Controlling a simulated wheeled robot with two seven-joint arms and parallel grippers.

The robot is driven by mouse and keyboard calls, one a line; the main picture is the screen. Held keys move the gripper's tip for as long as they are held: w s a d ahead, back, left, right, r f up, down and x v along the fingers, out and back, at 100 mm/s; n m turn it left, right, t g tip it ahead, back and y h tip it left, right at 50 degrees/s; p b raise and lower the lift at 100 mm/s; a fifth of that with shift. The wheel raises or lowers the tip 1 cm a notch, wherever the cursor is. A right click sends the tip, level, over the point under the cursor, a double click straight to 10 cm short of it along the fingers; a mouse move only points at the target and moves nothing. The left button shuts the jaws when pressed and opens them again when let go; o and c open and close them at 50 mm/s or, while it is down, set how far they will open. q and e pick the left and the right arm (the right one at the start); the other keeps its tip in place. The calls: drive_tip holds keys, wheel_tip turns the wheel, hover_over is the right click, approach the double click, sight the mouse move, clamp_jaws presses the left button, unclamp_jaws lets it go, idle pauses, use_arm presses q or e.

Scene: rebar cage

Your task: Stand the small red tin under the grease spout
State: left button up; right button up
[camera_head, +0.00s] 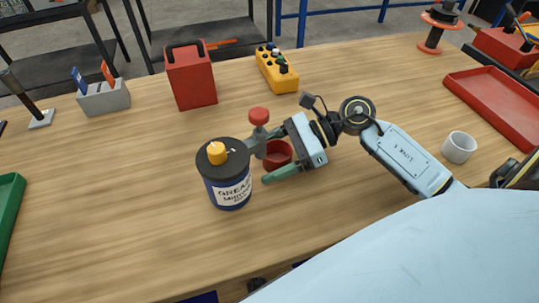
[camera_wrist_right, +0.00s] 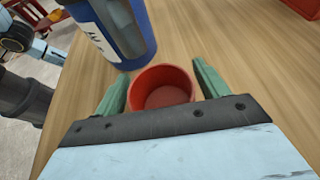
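The small red tin (camera_head: 278,153) stands upright on the wooden bench just right of the blue grease drum (camera_head: 231,192). The drum's grey spout (camera_head: 258,149), topped by a red knob (camera_head: 259,116), reaches towards the tin and partly hides it. I cannot tell whether the tin is directly below the spout's end. My right gripper (camera_head: 274,165) is open, with its green fingers on either side of the tin. In the right wrist view the empty tin (camera_wrist_right: 162,88) lies between the spread fingers with gaps at both sides. My left gripper is not in view.
A red can (camera_head: 190,78) and a yellow control box (camera_head: 276,70) stand behind. A white cup (camera_head: 458,147) and a red tray (camera_head: 500,105) are at the right. A green tray (camera_head: 9,205) is at the left edge. The bench front is clear.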

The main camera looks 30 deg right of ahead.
idle(0.3)
drive_tip(key=v, duration=1.2)
